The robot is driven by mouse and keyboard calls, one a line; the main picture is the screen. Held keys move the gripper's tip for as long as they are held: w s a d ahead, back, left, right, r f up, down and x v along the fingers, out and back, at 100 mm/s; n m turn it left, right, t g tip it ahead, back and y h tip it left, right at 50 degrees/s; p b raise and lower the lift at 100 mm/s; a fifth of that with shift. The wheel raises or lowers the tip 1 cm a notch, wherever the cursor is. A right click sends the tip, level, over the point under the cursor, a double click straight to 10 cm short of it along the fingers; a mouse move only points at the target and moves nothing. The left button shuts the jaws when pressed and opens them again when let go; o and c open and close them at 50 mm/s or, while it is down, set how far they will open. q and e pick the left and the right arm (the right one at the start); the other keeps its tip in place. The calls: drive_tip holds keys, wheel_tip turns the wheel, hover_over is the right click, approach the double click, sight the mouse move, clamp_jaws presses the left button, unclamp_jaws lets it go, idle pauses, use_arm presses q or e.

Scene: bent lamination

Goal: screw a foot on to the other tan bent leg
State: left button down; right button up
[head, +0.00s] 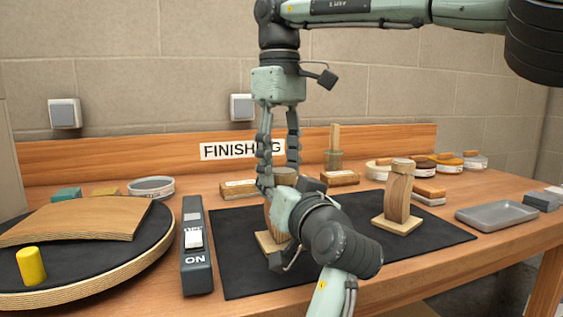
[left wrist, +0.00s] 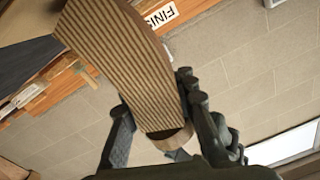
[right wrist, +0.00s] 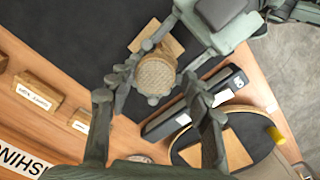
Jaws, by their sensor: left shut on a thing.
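One tan bent leg (head: 267,213) stands on a square wooden base (head: 268,242) on the black mat, largely hidden by my left gripper (head: 290,202). My left gripper is shut on this leg; its striped laminations show in the left wrist view (left wrist: 120,60). A round tan foot (right wrist: 155,76) sits at its top end; how tightly it is seated I cannot tell. My right gripper (head: 279,178) points down from above, its open fingers on either side of the foot. The other bent leg (head: 398,197) stands on its own base (head: 396,224), with a round foot (head: 403,165) on top.
A black switch box (head: 195,250) and a round turntable (head: 90,285) with a curved panel (head: 80,220) and yellow cylinder (head: 31,266) lie left. A grey tray (head: 497,215) lies right. Blocks and round tins line the back. The mat (head: 440,236) is bare at its right.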

drive_tip(key=shift+o, duration=1)
drive_tip(key=shift+w, duration=0.1)
drive_tip(key=shift+r, duration=3.75)
use_arm(q)
drive_tip(key=c, duration=1.1)
unclamp_jaws()
drive_tip(key=shift+c, duration=0.2)
